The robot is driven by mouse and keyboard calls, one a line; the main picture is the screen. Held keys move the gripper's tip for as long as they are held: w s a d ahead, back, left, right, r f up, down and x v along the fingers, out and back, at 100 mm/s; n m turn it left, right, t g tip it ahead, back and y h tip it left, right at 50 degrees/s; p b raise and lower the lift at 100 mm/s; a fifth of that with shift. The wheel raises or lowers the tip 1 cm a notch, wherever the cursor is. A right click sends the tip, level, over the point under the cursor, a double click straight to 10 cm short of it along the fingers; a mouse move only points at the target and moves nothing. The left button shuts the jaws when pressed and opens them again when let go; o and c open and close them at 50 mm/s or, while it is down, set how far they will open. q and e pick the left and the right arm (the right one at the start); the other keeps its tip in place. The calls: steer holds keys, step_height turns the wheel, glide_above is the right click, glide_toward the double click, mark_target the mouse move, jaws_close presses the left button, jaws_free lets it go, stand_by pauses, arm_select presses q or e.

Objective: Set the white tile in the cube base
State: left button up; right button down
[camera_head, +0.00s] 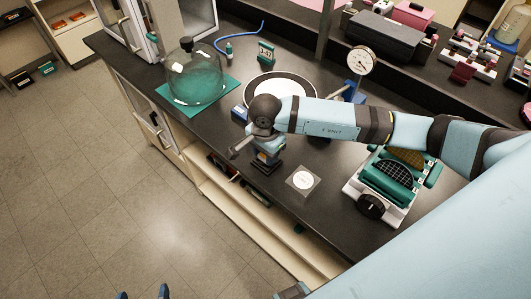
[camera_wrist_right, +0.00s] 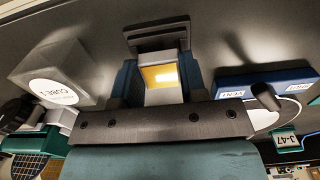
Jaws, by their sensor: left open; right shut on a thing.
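A grey cube (camera_head: 303,190) with a round white label stands near the front edge of the bench; in the right wrist view it reads "CUBE 1" (camera_wrist_right: 64,62). My right gripper (camera_head: 266,157) is left of it, fingers down. In the right wrist view, its blue fingers (camera_wrist_right: 158,86) are shut on a pale-framed piece with a gold face (camera_wrist_right: 160,74). A dark stepped base (camera_wrist_right: 158,38) shows just beyond the fingertips; I cannot tell whether the piece touches it. I cannot make out a white tile for certain. My left gripper (camera_head: 144,295) is open, low over the floor, mostly out of frame.
A glass bell jar (camera_head: 195,75) on a green mat stands at left. A white round plate (camera_head: 280,88), a blue box (camera_head: 239,114) and a dial gauge (camera_head: 361,61) stand behind my right gripper. A green-and-white device (camera_head: 388,178) is at right. Bare bench surrounds the cube.

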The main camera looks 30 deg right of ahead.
steer(key=c, duration=1.2)
jaws_free()
steer(key=shift+c, duration=0.2)
jaws_close()
steer(key=shift+f, duration=0.2)
steer(key=shift+b, duration=0.3)
steer(key=shift+f, duration=0.2)
steer(key=shift+f+b, duration=0.3)
steer(key=shift+b, duration=0.2)
